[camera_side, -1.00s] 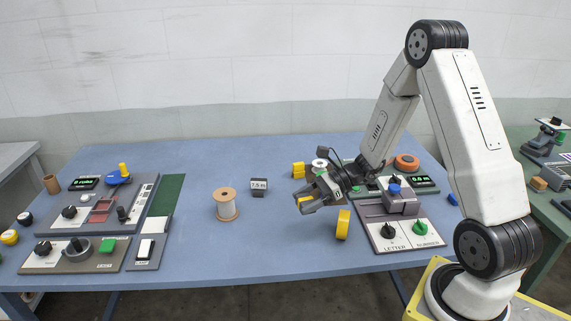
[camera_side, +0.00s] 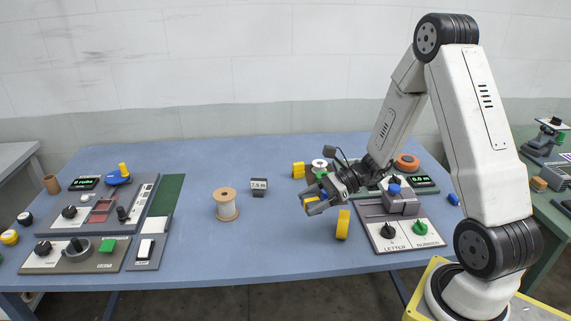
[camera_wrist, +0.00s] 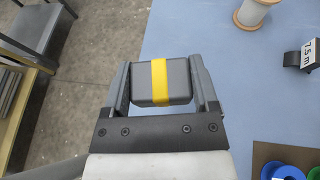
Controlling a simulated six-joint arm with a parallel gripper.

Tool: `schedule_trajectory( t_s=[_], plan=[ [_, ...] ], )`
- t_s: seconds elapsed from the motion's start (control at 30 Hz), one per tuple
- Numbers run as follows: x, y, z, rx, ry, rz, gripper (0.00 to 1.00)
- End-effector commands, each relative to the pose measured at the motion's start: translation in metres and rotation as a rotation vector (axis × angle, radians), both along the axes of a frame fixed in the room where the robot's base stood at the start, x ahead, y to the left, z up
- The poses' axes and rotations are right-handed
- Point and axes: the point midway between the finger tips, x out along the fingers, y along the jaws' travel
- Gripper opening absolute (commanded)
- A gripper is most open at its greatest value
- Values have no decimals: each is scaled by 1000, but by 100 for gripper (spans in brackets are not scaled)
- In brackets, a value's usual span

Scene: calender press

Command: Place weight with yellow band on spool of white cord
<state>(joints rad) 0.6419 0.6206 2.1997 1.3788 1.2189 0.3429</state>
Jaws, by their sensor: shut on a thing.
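My gripper (camera_side: 316,205) is shut on a grey block-shaped weight with a yellow band. In the wrist view the weight (camera_wrist: 162,84) sits between both fingers, its yellow band (camera_wrist: 159,82) running across its middle. My gripper holds it above the blue table, right of the spool. The spool of white cord (camera_side: 226,207) stands upright on the table, with wooden flanges and pale cord between them. Part of the spool also shows at the top right of the wrist view (camera_wrist: 252,14). The weight and the spool are well apart.
A small black stand marked 7.5 m (camera_side: 259,187) stands behind and right of the spool. A control panel (camera_side: 404,230) lies to the right, other panels (camera_side: 78,256) at the left. The table between spool and gripper is clear.

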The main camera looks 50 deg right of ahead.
Motion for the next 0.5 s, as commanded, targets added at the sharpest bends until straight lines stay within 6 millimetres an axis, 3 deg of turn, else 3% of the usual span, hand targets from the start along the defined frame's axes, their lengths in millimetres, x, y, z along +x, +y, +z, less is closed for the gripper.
schedule_trajectory(
  t_s=[0.27, 0.5],
  plan=[
    [28, 7, 13, -22, 0, -34, 0],
    [77, 24, 41, -35, 0, -111, 0]
  ],
)
